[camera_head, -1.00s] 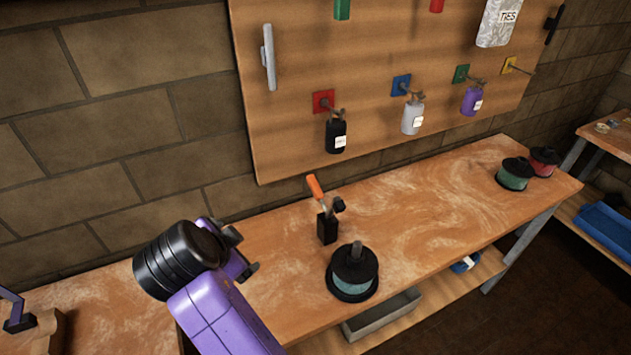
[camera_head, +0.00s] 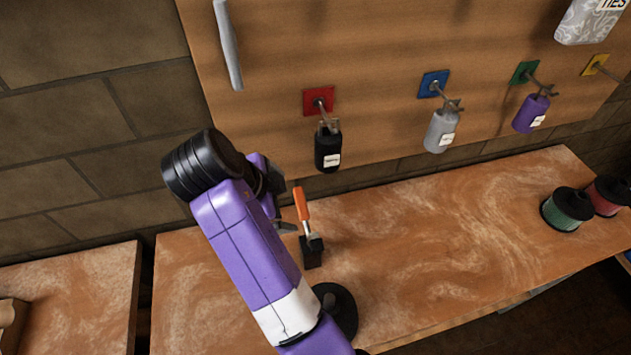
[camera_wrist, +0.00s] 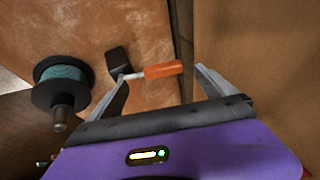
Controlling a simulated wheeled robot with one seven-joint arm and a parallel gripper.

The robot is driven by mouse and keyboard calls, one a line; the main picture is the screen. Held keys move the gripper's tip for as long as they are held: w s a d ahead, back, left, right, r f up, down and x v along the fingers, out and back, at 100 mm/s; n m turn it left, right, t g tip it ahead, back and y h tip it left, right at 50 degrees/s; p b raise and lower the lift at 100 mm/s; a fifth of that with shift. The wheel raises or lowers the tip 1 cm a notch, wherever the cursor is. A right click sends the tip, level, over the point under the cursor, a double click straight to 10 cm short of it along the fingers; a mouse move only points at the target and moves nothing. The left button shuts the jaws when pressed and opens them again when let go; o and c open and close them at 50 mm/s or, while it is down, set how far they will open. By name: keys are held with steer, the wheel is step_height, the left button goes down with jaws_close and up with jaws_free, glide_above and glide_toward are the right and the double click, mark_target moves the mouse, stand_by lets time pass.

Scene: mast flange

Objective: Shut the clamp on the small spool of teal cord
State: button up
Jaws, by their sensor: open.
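The clamp is a black block (camera_head: 311,252) with an orange lever handle (camera_head: 302,203) standing up from it, on the wooden bench. The handle also shows in the wrist view (camera_wrist: 163,70). The spool of teal cord with black flanges (camera_wrist: 62,78) stands beside the block; in the head view my arm covers most of it, leaving a black flange (camera_head: 340,305). My gripper (camera_head: 284,206) is open, just left of the handle in the head view. In the wrist view the handle appears between the spread fingers; I cannot tell whether they touch it.
A green spool (camera_head: 567,208) and a red spool (camera_head: 607,196) stand at the bench's right end. A pegboard rises behind, with black (camera_head: 328,150), grey (camera_head: 442,130) and purple (camera_head: 531,113) bottles hanging from hooks. The bench's middle is clear.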

mark_target(297, 203)
steer(key=shift+p+x, duration=0.95)
steer(key=shift+x, duration=3.15)
steer(key=shift+w+d+r, duration=0.15)
steer(key=shift+d, duration=0.05)
jaws_close()
